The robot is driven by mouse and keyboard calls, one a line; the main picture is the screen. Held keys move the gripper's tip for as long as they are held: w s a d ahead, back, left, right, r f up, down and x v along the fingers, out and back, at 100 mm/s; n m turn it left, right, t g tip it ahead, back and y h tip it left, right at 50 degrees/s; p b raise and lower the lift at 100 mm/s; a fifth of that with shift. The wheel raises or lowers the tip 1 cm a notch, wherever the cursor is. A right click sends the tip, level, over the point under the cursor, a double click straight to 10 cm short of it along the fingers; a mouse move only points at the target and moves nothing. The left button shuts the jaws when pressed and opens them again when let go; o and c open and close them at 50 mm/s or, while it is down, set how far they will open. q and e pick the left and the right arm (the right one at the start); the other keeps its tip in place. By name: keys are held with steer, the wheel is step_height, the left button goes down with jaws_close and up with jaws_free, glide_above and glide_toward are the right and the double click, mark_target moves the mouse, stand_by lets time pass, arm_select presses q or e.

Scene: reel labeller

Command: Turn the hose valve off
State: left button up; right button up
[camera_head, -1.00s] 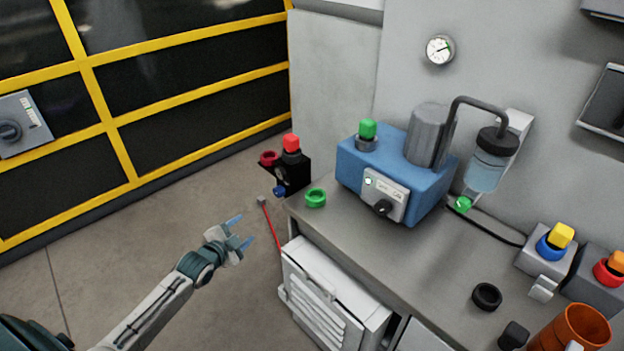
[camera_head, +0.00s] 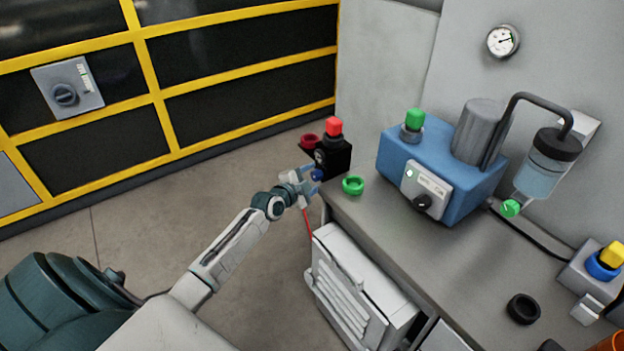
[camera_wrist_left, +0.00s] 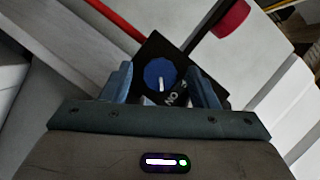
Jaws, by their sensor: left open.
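A blue round knob (camera_head: 318,175) sits on the side of a black box (camera_head: 336,160) at the bench's left corner. In the left wrist view the knob (camera_wrist_left: 155,72) has a white pointer mark that points down in the picture, near white lettering on the black face that seems to read ON. My left gripper (camera_head: 309,180) is open at the knob. In the left wrist view its fingers (camera_wrist_left: 160,78) stand on either side of the knob; I cannot tell whether they touch it. The right gripper is not in view.
A red button (camera_head: 334,126) tops the black box, and a dark red ring (camera_head: 309,140) is beside it. A green ring (camera_head: 353,185) and a blue machine (camera_head: 455,175) stand on the bench (camera_head: 430,240). A thin red line (camera_head: 306,222) hangs below the gripper.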

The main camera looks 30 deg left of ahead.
arm_select(q)
steer(key=shift+w, duration=0.25)
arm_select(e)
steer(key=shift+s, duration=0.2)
arm_select(q)
steer(key=c, duration=1)
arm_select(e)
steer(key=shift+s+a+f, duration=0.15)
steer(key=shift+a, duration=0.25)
